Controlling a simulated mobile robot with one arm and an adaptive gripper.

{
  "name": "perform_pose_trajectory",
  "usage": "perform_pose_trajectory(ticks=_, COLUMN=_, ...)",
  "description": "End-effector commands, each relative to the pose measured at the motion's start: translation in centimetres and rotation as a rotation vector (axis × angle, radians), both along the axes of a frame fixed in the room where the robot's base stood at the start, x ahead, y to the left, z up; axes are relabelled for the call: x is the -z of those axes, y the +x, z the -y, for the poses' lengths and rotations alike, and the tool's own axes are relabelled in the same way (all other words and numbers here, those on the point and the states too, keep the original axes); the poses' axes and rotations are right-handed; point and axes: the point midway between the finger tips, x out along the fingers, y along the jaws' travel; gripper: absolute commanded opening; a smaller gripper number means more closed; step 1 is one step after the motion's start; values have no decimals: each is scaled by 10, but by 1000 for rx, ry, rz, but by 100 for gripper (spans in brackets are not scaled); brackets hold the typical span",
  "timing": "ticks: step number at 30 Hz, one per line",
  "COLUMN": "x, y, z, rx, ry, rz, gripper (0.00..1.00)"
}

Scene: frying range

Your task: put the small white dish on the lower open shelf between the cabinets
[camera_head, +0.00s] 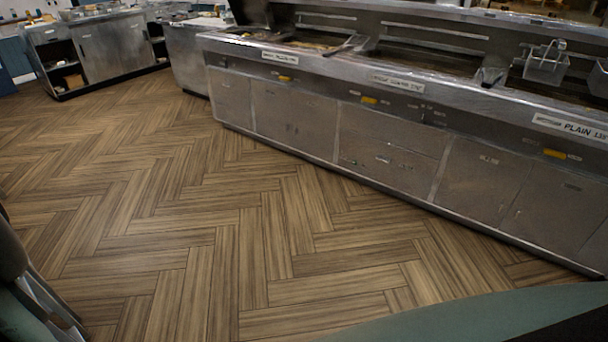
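I cannot make out a small white dish in this view. A steel cabinet unit (108,46) stands at the far upper left. It has a dark open shelf bay (66,62) on its left side, with a lower compartment (73,82) near the floor holding small unclear items. Another dark gap with shelving (155,32) shows at the right end of its doors. I cannot tell which bay the task means.
A long steel frying counter (390,150) runs diagonally from upper centre to the right edge. Wire baskets (547,62) sit on its right part. A shorter steel counter (190,57) stands beyond its left end. The herringbone wood floor (170,190) is clear.

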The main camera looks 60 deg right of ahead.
Motion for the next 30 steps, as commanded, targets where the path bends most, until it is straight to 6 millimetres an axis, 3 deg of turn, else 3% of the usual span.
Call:
perform_pose_trajectory(ticks=7, x=2, y=-2, z=-1, rx=-1, ry=2, rz=2, gripper=0)
perform_pose_trajectory(ticks=17, x=2, y=-2, z=-1, rx=-2, ry=-1, rz=0, gripper=34)
perform_pose_trajectory(ticks=30, x=-3, y=-1, z=0, rx=-2, ry=-1, rz=0, gripper=34)
